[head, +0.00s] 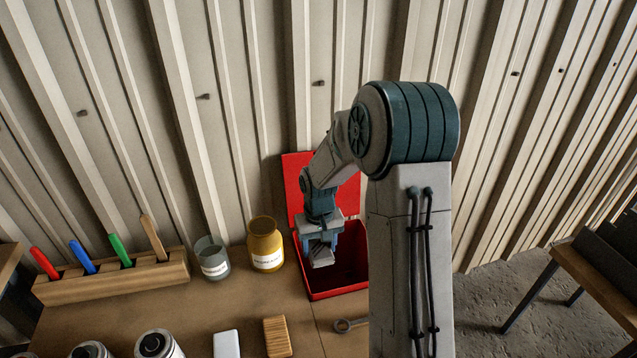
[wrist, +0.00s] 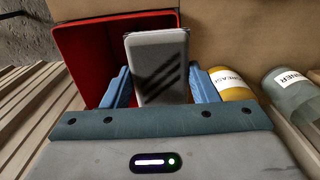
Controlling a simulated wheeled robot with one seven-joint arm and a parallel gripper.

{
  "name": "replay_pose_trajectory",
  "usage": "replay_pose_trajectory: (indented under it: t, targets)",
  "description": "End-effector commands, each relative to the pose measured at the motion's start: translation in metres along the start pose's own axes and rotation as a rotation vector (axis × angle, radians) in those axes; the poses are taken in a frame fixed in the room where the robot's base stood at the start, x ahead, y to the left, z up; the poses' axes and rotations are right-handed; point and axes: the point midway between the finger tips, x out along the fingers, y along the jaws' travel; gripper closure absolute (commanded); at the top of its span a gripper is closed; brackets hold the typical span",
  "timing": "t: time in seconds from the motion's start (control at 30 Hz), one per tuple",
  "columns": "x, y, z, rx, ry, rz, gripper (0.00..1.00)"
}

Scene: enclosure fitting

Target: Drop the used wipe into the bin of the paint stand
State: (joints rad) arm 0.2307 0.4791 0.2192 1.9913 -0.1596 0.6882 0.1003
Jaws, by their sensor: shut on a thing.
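My gripper (head: 320,247) is shut on a grey, flat, folded-looking piece with dark diagonal smears, which I take as the used wipe (wrist: 158,66). The wipe sits between the two blue fingers in the wrist view and also shows as a small grey patch in the head view (head: 322,259). The red bin (head: 337,294) has its lid (head: 296,178) up against the wall. In the head view my gripper overlaps the left part of the bin's opening. In the wrist view the bin (wrist: 85,50) shows left of and behind the wipe. The exact height above the rim is unclear.
A yellow labelled jar (head: 265,245) stands just left of the bin, with a grey-green labelled jar (head: 212,259) beyond it. A wooden rack (head: 110,277) holds coloured handles.

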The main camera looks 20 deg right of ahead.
Motion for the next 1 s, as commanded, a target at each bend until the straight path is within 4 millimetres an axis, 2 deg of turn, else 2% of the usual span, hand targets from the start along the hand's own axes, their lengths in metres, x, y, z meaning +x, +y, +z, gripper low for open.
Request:
replay_pose_trajectory:
  t: [0.03,0.2,0.3,0.43,0.53,0.67,1.0]
  targets:
    - [-0.016,0.012,-0.013,-0.001,0.004,0.001,0.68]
    - [-0.056,0.048,-0.052,-0.044,0.004,0.001,0.68]
    - [-0.075,0.067,-0.069,-0.072,0.002,0.001,0.68]
    - [-0.089,0.085,-0.081,-0.093,0.000,-0.001,0.68]
    - [-0.091,0.092,-0.085,-0.099,0.001,-0.001,0.68]
    - [-0.084,0.094,-0.085,-0.099,0.000,-0.001,0.68]
    - [-0.045,0.096,-0.084,-0.096,-0.001,-0.001,0.68]
